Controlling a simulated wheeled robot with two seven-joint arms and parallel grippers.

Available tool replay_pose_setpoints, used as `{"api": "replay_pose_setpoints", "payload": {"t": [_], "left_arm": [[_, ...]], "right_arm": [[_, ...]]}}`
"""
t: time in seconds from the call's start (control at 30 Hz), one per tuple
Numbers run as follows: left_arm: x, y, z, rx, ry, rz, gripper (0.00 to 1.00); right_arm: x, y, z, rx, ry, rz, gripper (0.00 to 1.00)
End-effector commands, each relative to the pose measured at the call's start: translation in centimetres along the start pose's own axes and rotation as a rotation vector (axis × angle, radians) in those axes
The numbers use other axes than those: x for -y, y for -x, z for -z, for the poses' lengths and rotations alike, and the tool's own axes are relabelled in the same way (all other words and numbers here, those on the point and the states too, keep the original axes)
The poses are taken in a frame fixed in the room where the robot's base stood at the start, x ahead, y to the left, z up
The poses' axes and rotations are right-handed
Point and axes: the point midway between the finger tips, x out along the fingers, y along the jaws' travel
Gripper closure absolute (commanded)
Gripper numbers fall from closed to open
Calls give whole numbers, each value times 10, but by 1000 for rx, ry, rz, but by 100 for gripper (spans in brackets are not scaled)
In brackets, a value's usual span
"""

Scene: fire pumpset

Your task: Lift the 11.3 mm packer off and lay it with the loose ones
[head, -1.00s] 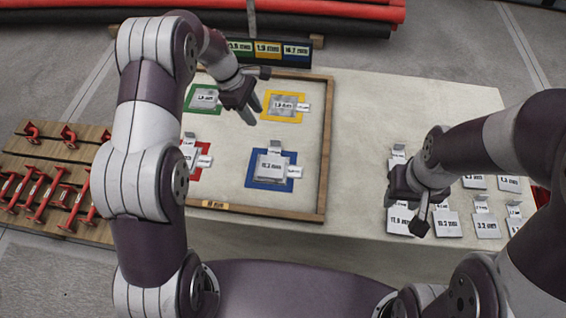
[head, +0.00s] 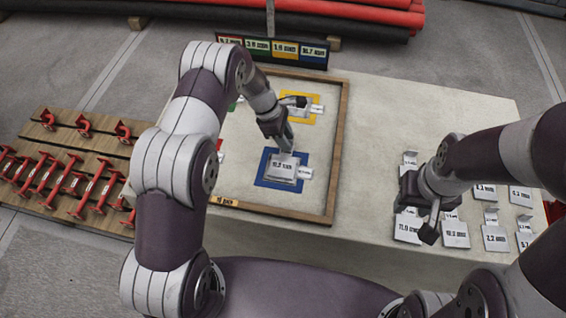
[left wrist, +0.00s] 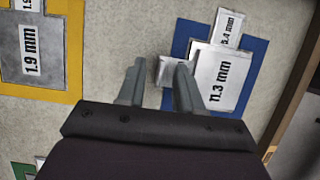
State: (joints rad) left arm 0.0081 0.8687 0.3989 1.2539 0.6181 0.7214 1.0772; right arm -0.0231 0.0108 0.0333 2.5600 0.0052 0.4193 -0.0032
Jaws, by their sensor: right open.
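The 11.3 mm packer (left wrist: 218,78) is a grey plate with an upright tab (left wrist: 167,70), lying over the blue square (left wrist: 253,90). In the head view the packer (head: 284,168) sits in the wooden-framed tray. My left gripper (head: 286,146) is low over its far edge. In the left wrist view its fingers (left wrist: 158,88) are apart with the tab between their tips, nearer the right finger; contact cannot be told. A 5.4 mm label (left wrist: 229,28) shows beside the packer. Loose packers (head: 456,234) lie in rows at right. My right gripper (head: 428,220) is open above them.
The yellow square (left wrist: 45,92) carries a 1.9 mm plate (left wrist: 33,50). The tray's wooden rim (head: 336,150) separates it from the loose packers. Bare tabletop (head: 375,140) lies between. A label stand (head: 272,50) rises behind, and red brackets (head: 72,165) lie at left.

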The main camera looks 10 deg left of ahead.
Motion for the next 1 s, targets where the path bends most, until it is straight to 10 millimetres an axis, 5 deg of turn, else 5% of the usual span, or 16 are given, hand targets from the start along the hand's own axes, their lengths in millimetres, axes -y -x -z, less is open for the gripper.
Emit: {"api": "replay_pose_setpoints", "payload": {"t": [0.2,0.33,0.77,1.0], "left_arm": [[0,-2,0,0,-1,0,65],[0,-2,0,0,-1,0,100],[0,1,-1,0,-2,-1,100],[-1,30,-13,0,-3,-4,100]], "right_arm": [[0,0,0,0,0,0,57],[0,0,0,0,0,0,57],[0,0,0,0,0,0,57],[0,0,0,0,0,0,57]]}}
